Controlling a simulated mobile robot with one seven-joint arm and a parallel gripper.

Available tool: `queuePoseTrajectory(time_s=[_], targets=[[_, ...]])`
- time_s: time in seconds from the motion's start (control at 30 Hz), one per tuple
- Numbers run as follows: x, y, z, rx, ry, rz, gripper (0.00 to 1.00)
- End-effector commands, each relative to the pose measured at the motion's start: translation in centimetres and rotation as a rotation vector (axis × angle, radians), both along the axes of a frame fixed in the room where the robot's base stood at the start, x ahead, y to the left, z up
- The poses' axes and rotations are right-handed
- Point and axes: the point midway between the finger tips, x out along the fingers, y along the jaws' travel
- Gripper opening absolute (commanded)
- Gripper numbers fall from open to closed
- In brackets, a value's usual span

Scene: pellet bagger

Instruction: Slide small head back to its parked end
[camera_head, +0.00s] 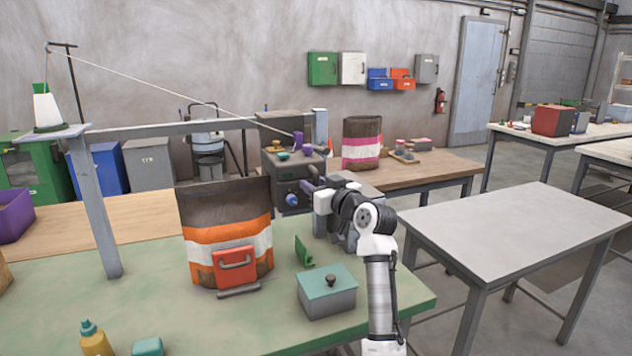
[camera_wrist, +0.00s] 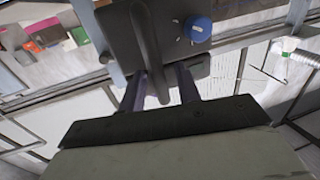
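The small head (camera_head: 290,172) is a dark boxy machine with a blue knob, behind the striped bag on the green table in the head view. In the wrist view its dark face (camera_wrist: 178,48) shows at the top, with the blue knob (camera_wrist: 198,29) to the right and an upright dark bar handle (camera_wrist: 146,45) in the middle. My gripper (camera_wrist: 161,82) is at this handle, its two purple-grey fingers apart on either side of the bar's lower end. Slivers of space seem to show between bar and fingers. In the head view my gripper (camera_head: 318,188) is at the head's right side, its fingertips partly hidden.
A striped bag (camera_head: 228,240) with a red clamp-like piece (camera_head: 234,266) stands left of my arm. A teal-lidded box (camera_head: 327,292) and a green bracket (camera_head: 303,251) are near the arm. A thread runs from a cone (camera_head: 46,108) to the head. The grey table (camera_head: 510,230) is bare.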

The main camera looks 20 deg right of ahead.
Motion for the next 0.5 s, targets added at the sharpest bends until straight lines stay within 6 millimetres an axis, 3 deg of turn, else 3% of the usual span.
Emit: queuePoseTrajectory(time_s=[0.3,0.5], targets=[[0.22,0.02,-0.03,0.000,-0.001,-0.001,0.32],[0.21,0.02,-0.03,0.000,0.000,-0.001,0.05]])
